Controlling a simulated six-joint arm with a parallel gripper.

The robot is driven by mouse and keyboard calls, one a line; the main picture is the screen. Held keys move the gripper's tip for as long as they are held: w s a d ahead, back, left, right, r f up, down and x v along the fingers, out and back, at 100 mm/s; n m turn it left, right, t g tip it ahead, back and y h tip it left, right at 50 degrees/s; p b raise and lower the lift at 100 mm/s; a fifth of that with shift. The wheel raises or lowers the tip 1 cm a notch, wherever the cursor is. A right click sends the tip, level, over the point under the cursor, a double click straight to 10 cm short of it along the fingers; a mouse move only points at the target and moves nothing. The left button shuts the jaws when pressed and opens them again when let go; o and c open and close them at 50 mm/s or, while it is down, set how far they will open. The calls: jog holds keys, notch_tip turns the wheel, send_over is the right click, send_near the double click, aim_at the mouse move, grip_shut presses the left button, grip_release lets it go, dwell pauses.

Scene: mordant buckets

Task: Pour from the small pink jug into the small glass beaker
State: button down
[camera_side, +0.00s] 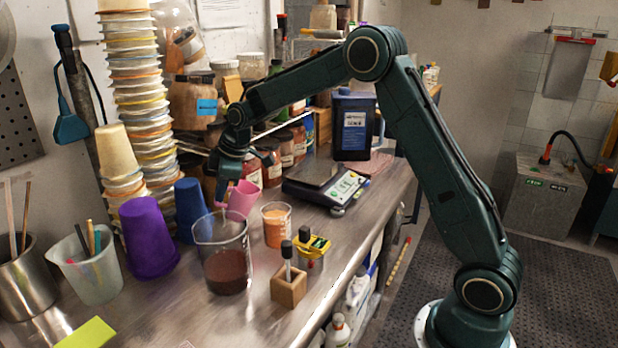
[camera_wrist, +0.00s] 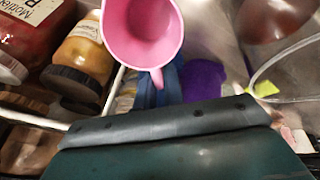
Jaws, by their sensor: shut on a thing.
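The small pink jug (camera_side: 241,198) is in my gripper (camera_side: 240,178), behind and above the large beaker's right rim in the side view. It looks somewhat tilted there. In the wrist view the jug (camera_wrist: 143,32) shows its open mouth and pink inside; I cannot make out any contents. My gripper is shut on the jug; the fingertips' contact is not clear. The small glass beaker (camera_side: 276,226) stands upright on the bench, to the right of the large beaker and apart from the jug. It holds something orange.
A large glass beaker (camera_side: 222,250) with dark red-brown liquid stands in front of the jug. A wooden block (camera_side: 289,287) and a yellow item (camera_side: 313,246) stand near the bench edge. Purple (camera_side: 149,238) and blue (camera_side: 190,208) cups are left; a scale (camera_side: 325,187) is behind right.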

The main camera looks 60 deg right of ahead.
jog(key=shift+w+a+r+g+h, duration=0.15)
jog(key=shift+w+a+r+g, duration=0.05)
jog(key=shift+w+r+g, duration=0.4)
jog(key=shift+w+a+r+g+h, duration=0.15)
jog(key=shift+w+r+g, duration=0.35)
jog(key=shift+w+r, duration=0.05)
jog(key=r, duration=0.1)
jog(key=w+r+g, duration=0.1)
jog(key=r+g, duration=0.1)
jog(key=r, duration=0.1)
jog(key=shift+w+a+h, duration=0.15)
jog(key=shift+w+h, duration=0.1)
jog(key=shift+h, duration=0.05)
jog(key=shift+r, duration=0.4)
dwell(0.5)
jog(key=s+a+r+m, duration=0.1)
jog(key=s+r+m, duration=0.2)
jog(key=s, duration=0.5)
jog(key=s+a+r+m, duration=0.2)
jog(key=s+r+m, duration=0.1)
jog(key=s+m, duration=0.3)
jog(key=s, duration=0.2)
jog(key=shift+s+r, duration=0.25)
jog(key=shift+s, duration=0.1)
jog(key=shift+d, duration=0.2)
